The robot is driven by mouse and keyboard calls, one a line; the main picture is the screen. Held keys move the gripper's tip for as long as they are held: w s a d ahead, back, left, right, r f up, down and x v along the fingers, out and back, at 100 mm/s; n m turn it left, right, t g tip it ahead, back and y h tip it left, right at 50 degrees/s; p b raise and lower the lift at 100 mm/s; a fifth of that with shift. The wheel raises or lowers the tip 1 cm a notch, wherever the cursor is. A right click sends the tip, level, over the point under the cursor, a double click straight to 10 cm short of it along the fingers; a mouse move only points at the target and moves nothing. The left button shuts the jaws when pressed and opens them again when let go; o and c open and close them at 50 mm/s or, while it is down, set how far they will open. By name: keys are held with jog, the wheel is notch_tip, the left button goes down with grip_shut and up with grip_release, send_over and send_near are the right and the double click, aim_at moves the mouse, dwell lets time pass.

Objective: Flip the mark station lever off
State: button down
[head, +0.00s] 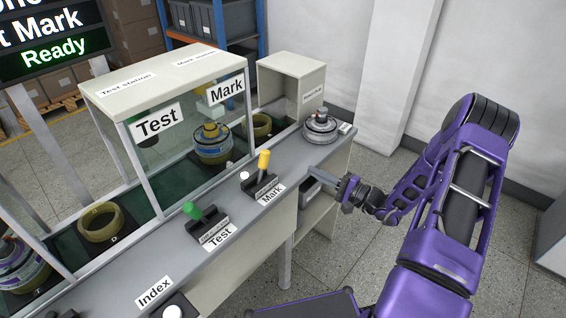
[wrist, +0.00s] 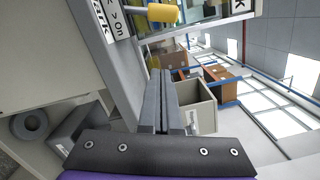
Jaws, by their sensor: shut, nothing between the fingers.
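The mark lever has a yellow handle (head: 263,161) and stands on a dark base behind the "Mark" label (head: 272,193) on the grey counter. Its yellow handle also shows at the top of the wrist view (wrist: 162,13), beside a plate with the word "On". The handle looks roughly upright, leaning slightly. My gripper (head: 312,170) is shut and empty. It is to the right of the lever, near the counter's front edge, apart from the handle. In the wrist view the closed fingers (wrist: 160,100) point up the picture, below the lever.
The green test lever (head: 193,211) stands left of the mark lever. The glass-fronted station (head: 180,110) is behind, with a hub motor (head: 213,145) inside. Another motor (head: 320,127) sits on the counter at right. A display (head: 50,45) reads "Ready".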

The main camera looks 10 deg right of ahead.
aim_at(262, 169)
jog(key=x, duration=1)
jog(key=shift+w+a+p, duration=0.1)
jog(key=shift+a+p, duration=0.1)
jog(key=shift+p, duration=0.1)
jog(key=shift+s+a+r+p, duration=0.15)
jog(key=shift+s+a+r, duration=0.2)
jog(key=shift+a, duration=0.15)
jog(key=shift+s+a+r+p, duration=0.15)
jog(key=shift+s+a+r, duration=0.05)
jog(key=shift+s+a, duration=0.2)
jog(key=shift+s+a+r, duration=0.1)
jog(key=shift+s+a, duration=0.1)
jog(key=shift+a, duration=0.4)
jog(key=shift+s+a+r+n+b, duration=0.25)
jog(key=shift+a+r+n+b, duration=0.1)
jog(key=shift+n, duration=0.35)
jog(key=shift+s+a+r+n+b, duration=0.15)
jog(key=shift+s+a+n+b, duration=0.25)
jog(key=shift+n+b, duration=0.5)
jog(key=n+b, duration=0.1)
jog(key=s+a+n+b, duration=0.1)
jog(key=b, duration=0.1)
jog(key=a+n+b, duration=0.1)
jog(key=n+b, duration=0.1)
jog(key=shift+s+a+r, duration=0.2)
jog(key=shift+s+r, duration=0.1)
jog(key=shift+r, duration=0.05)
jog(key=shift+s+a+r+n+g+b, duration=0.2)
jog(key=shift+a+n+g+b, duration=0.1)
jog(key=shift+n+b, duration=0.45)
